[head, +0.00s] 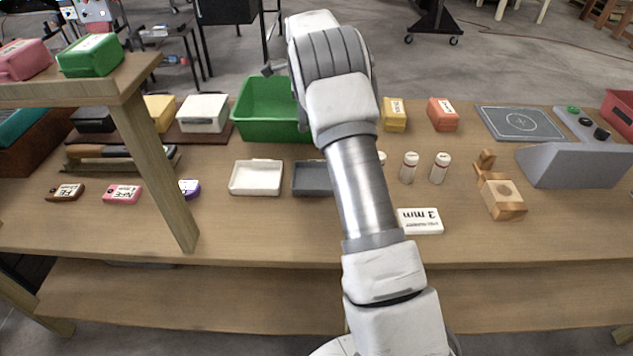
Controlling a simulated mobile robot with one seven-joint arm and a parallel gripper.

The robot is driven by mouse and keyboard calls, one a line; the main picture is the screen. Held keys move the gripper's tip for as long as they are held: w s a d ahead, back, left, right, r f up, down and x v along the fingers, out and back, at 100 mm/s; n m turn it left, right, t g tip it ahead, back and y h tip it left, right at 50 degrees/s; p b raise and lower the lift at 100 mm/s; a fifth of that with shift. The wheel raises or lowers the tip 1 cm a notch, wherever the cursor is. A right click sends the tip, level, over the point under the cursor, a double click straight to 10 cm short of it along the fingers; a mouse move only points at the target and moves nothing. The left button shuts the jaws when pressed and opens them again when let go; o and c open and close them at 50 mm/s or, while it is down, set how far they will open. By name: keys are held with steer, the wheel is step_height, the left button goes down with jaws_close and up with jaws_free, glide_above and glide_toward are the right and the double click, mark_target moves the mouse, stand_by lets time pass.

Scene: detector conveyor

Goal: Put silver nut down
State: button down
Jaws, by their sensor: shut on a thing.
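My arm rises through the middle of the picture and bends at a large white and grey joint over the back of the table. My gripper does not show; the arm itself hides the area behind and below that joint. No silver nut can be made out in the head view. A green bin (262,127) stands left of the arm near the table's back. A white tray (257,190) and a grey tray (314,191) lie in front of it. The arm covers the right part of the grey tray.
A wooden shelf (155,170) stands at the left with boxes on top. A grey console (570,165) is at far right. The front table strip is mostly clear.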

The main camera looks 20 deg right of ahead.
steer(key=w+d+m, duration=0.2)
steer(key=m, duration=0.3)
steer(key=b, duration=0.3)
glide_above(316, 181)
step_height(316, 181, down, 7)
steer(key=shift+d+r, duration=0.1)
steer(key=shift+r, duration=0.1)
steer(key=shift+f+b, duration=0.4)
steer(key=shift+f, duration=1.6)
steer(key=shift+f, duration=0.1)
steer(key=shift+f, duration=0.15)
steer(key=c, duration=0.6)
jaws_free()
